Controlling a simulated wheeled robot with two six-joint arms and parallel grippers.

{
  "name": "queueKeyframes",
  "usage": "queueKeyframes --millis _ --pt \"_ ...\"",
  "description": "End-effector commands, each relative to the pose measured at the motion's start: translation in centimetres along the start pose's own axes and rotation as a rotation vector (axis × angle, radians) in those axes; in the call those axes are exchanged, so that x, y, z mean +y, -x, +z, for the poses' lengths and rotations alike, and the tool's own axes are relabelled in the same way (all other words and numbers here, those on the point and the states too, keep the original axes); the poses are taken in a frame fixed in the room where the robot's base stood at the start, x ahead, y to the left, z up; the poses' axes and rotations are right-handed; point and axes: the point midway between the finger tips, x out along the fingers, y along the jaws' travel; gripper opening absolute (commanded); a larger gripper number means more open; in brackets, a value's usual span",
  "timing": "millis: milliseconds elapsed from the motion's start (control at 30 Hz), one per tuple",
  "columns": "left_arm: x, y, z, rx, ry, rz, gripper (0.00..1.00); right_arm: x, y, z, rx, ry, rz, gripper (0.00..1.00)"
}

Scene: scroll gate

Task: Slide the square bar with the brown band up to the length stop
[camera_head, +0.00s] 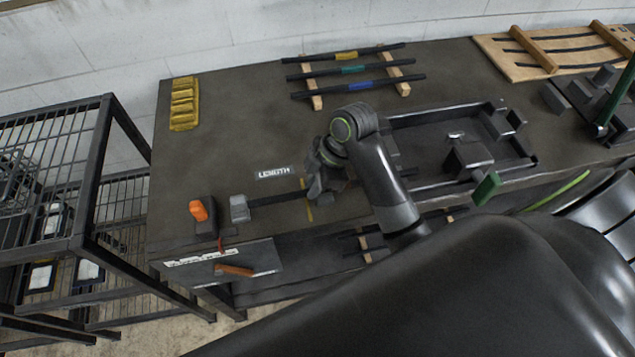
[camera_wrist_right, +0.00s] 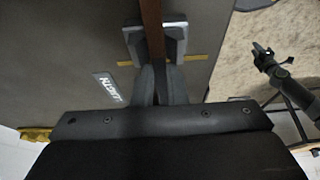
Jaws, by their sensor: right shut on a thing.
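The dark square bar (camera_head: 275,198) lies along the bench under the LENGTH label (camera_head: 274,172). Its left end is at or very near the grey block of the length stop (camera_head: 239,208); I cannot tell whether they touch. My right gripper (camera_head: 318,184) is shut on the bar, near a yellow line (camera_head: 309,212) on the bench. In the right wrist view the bar (camera_wrist_right: 152,25) looks brown and runs up between the gripper's fingers (camera_wrist_right: 155,50). The fingers and arm hide part of the bar. An arm with a small gripper (camera_wrist_right: 262,52), seemingly my left, hangs at right there; its jaws are unclear.
An orange-handled clamp (camera_head: 199,212) stands left of the stop. A rack of bars with yellow, green and blue bands (camera_head: 350,70) lies at the back. A yellow tray (camera_head: 184,103) sits at back left. A dark fixture (camera_head: 470,155) stands right of my arm.

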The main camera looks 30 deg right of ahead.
Motion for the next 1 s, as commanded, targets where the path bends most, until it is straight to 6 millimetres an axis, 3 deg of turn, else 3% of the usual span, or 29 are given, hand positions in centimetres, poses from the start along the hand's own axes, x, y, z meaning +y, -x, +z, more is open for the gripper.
queueKeyframes --millis 200,1000 --pt "0.2 -0.1 0.1 -0.001 0.001 0.002 0.36 -0.1 -0.6 -1.6 0.026 0.004 -0.007 0.00" --pt "0.1 -0.1 0.1 -0.001 0.000 0.000 0.36 -0.1 -1.6 -4.3 0.015 0.003 -0.003 0.00"
